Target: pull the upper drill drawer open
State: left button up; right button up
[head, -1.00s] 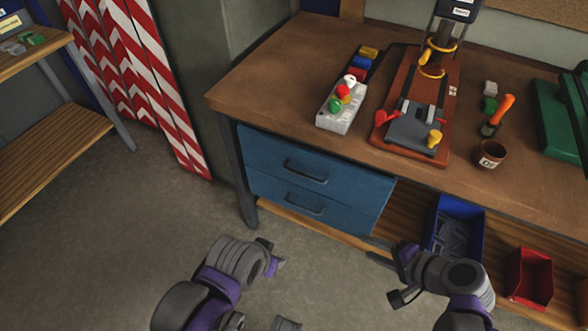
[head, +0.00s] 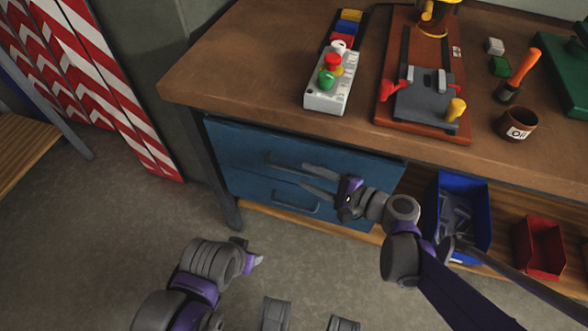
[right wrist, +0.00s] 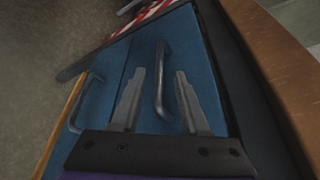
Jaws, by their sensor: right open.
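The upper drill drawer (head: 238,145) is a blue front under the workbench and looks closed. Its dark bar handle (head: 283,162) is partly covered by my right gripper (head: 303,174), which is open in front of it. In the right wrist view the upper handle (right wrist: 160,82) shows between the two spread fingers, near their tips; I cannot tell whether they touch it. The lower blue drawer (head: 245,185) has a similar handle (head: 296,202), seen left of the fingers in the wrist view (right wrist: 85,102). My left gripper (head: 257,261) is low over the floor, its jaws unclear.
The wooden workbench (head: 225,75) overhangs the drawers. It carries a button box (head: 327,95), a red-brown drill stand (head: 428,128) and an oil cup (head: 515,123). A blue bin (head: 462,185) and a red bin (head: 540,248) stand on the lower shelf. The floor before the drawers is open.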

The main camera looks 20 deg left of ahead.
aim_at(299, 172)
jog(key=x, duration=0.5)
jog(key=shift+w+a+b, duration=0.1)
jog(key=shift+a+b, duration=0.05)
jog(key=shift+b, duration=0.25)
grip_shut()
dwell(1.0)
